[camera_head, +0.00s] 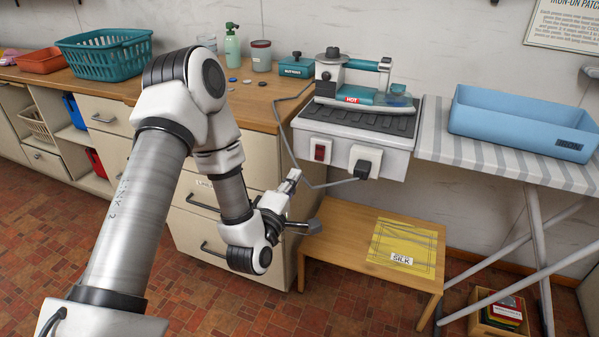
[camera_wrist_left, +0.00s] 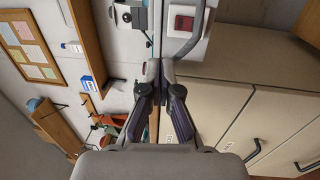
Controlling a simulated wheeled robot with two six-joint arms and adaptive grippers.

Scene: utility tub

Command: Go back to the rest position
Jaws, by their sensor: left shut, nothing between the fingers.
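My left arm comes in from the left in the head view. Its gripper (camera_head: 311,227) is in front of the drawer cabinet, near the left edge of the low wooden table (camera_head: 345,222). The left wrist view shows the same gripper (camera_wrist_left: 160,68) with its fingers together and nothing between them. My right gripper is in neither view.
A power box (camera_head: 345,143) with a red switch and plugged cable carries an iron (camera_head: 365,95) on its rest. A blue bin (camera_head: 520,123) sits on the striped ironing board (camera_head: 460,152). A yellow packet (camera_head: 405,247) labelled SILK lies on the low table. A teal basket (camera_head: 105,51) stands on the counter.

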